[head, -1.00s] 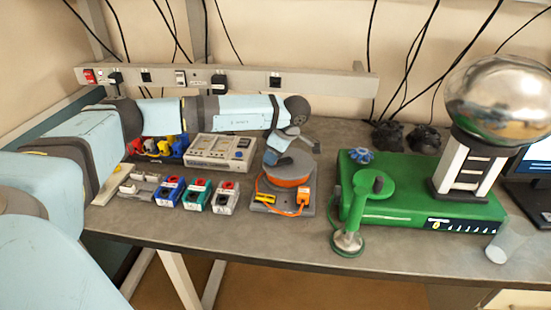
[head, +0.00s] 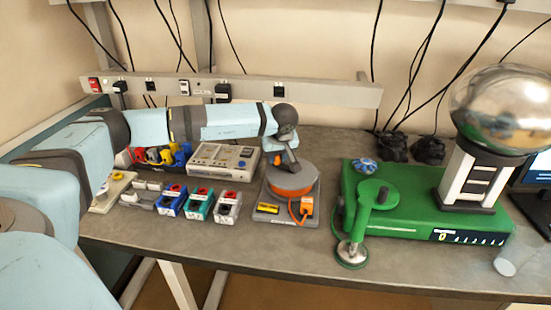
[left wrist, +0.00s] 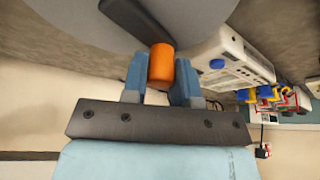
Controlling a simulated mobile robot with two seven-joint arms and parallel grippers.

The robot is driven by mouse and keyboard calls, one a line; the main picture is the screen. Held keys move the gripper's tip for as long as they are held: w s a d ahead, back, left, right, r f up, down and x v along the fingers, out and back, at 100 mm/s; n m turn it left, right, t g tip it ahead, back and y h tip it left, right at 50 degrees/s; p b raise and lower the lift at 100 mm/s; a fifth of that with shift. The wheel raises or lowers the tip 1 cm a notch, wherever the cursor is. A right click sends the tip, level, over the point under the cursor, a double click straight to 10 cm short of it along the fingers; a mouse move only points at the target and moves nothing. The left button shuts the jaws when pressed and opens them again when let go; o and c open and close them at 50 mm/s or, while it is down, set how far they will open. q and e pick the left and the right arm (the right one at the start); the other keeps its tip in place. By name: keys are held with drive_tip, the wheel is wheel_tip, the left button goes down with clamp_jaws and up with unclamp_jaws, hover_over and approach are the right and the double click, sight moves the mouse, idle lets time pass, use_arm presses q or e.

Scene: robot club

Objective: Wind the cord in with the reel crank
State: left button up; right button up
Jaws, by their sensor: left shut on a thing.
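The cord reel stands on a grey base (head: 268,218), with a grey top disc (head: 292,172) and orange cord (head: 290,190) wound around its drum. An orange plug (head: 307,206) sits on the base at the reel's front right. My left gripper (head: 289,160) is over the reel's top. In the left wrist view, my left gripper (left wrist: 160,82) is shut around the orange crank knob (left wrist: 161,64), one blue finger on each side. The dark crank arm (left wrist: 138,20) runs from the knob across the grey disc (left wrist: 75,18). My right gripper is out of view.
A grey control box (head: 224,160) and several small coloured blocks stand left of the reel. A green machine (head: 410,205) with a shiny sphere (head: 503,108) stands to the right. Its green stand (head: 375,210) is nearest the reel.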

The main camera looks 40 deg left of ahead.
sight(279, 174)
use_arm(q)
drive_tip(key=shift+w+m+t+h, duration=0.2)
drive_tip(key=shift+w+m+h, duration=0.2)
drive_tip(key=shift+m, duration=0.65)
drive_tip(key=shift+w+m+t+h, duration=0.25)
drive_tip(key=shift+w+m, duration=0.25)
drive_tip(key=shift+m, duration=0.55)
drive_tip(key=o, duration=0.9)
drive_tip(key=v, duration=1.3)
drive_tip(key=shift+s+r, duration=0.15)
drive_tip(key=shift+r, duration=0.2)
